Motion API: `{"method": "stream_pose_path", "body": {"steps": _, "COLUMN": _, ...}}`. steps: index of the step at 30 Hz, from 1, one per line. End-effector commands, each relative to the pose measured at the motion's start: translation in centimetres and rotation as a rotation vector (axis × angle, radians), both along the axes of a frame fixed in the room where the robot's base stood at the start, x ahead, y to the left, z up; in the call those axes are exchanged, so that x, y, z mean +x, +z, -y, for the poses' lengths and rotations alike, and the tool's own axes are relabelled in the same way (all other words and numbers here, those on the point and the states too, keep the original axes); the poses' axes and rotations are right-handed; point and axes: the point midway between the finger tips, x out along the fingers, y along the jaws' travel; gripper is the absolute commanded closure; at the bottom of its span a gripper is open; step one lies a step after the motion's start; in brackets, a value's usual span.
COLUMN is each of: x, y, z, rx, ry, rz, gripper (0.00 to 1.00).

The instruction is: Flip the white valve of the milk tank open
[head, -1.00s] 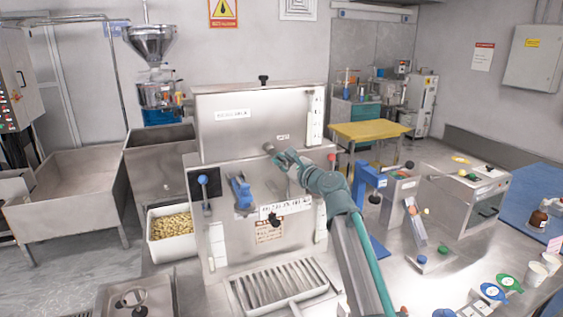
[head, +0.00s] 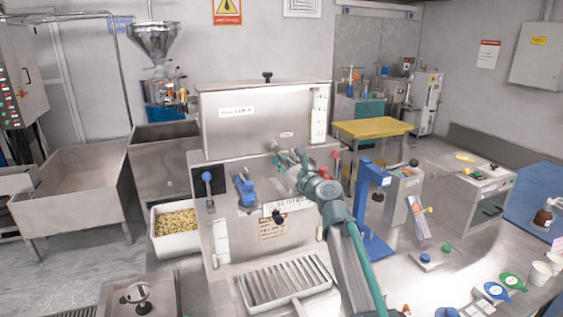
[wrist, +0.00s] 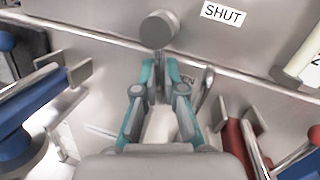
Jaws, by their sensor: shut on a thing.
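The milk tank (head: 262,120) is a steel box on the big machine in the head view. A grey round knob (wrist: 158,28) on its front shows above my fingertips, with a SHUT label (wrist: 222,13) to its upper right. My gripper (head: 293,163), with teal fingers, is at the tank's lower front. The fingers hide part of the handle.
Blue-handled fittings (wrist: 25,110) lie left of my fingers, and a red fitting (wrist: 240,145) with a metal rod stands close on the right. A slotted drain tray (head: 285,282) is below. A blue stand (head: 372,210) is right of my arm.

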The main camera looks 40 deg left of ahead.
Motion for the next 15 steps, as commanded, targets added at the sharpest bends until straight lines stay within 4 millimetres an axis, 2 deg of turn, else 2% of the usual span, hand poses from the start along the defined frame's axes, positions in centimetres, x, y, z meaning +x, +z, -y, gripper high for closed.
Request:
{"method": "stream_pose_path", "body": {"steps": 1, "x": 0.00, "y": 0.03, "z": 0.00, "rx": 0.000, "ry": 0.000, "rz": 0.001, "gripper": 0.90}}
{"method": "stream_pose_path", "body": {"steps": 6, "x": 0.01, "y": 0.02, "z": 0.02, "rx": -0.001, "ry": 0.000, "rz": 0.002, "gripper": 0.65}}
{"method": "stream_pose_path", "body": {"steps": 15, "x": -0.01, "y": 0.01, "z": 0.08, "rx": -0.001, "ry": 0.000, "rz": 0.003, "gripper": 0.65}}
